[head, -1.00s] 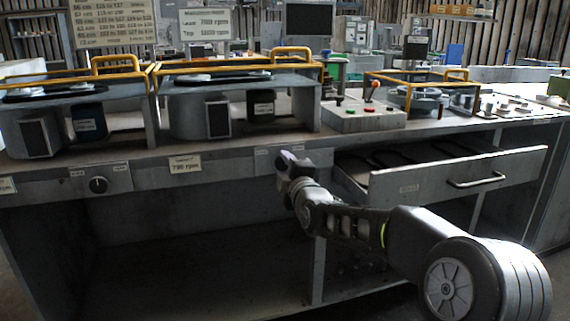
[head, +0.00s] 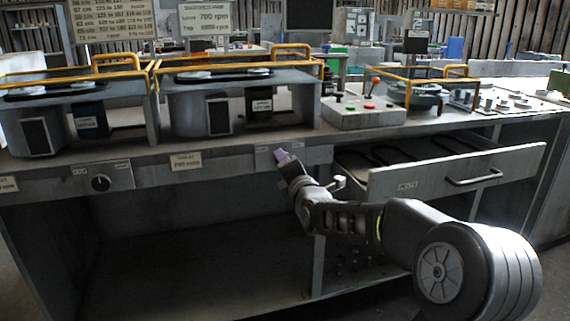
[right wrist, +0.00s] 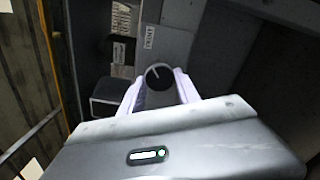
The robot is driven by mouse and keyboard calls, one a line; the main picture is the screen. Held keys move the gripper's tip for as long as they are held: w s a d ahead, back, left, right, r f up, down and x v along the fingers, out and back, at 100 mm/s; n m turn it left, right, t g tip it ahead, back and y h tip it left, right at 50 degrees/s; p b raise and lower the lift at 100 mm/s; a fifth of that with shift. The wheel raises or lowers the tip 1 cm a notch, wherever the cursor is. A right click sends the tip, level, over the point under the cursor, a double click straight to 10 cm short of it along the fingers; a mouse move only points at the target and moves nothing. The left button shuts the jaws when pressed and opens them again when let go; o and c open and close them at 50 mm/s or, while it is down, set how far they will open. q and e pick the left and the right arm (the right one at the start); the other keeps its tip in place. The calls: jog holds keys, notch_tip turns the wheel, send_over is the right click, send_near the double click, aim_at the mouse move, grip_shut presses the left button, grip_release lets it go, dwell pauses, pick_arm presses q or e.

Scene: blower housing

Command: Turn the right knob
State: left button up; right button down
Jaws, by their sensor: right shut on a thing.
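The right knob (right wrist: 159,76) is round and black with a pale pointer line. It sits on a grey panel in the right wrist view. My right gripper (right wrist: 160,88) is shut on it, with one pale finger on each side. In the head view my right gripper (head: 283,157) reaches the front panel of the bench, left of the open drawer, and it hides the knob there. My left gripper is not in view.
Another black knob (head: 101,183) is on the bench front at the left. The open drawer (head: 455,172) juts out just right of my right forearm. Blower housings with yellow rails (head: 240,105) stand on the bench top. The space below the bench is open.

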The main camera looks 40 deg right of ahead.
jog(key=shift+f, duration=0.1)
jog(key=c, duration=0.9)
grip_release()
jog(key=p+v, duration=0.1)
jog(key=v, duration=0.6)
jog(key=shift+s+a, duration=0.15)
jog(key=shift+s, duration=0.25)
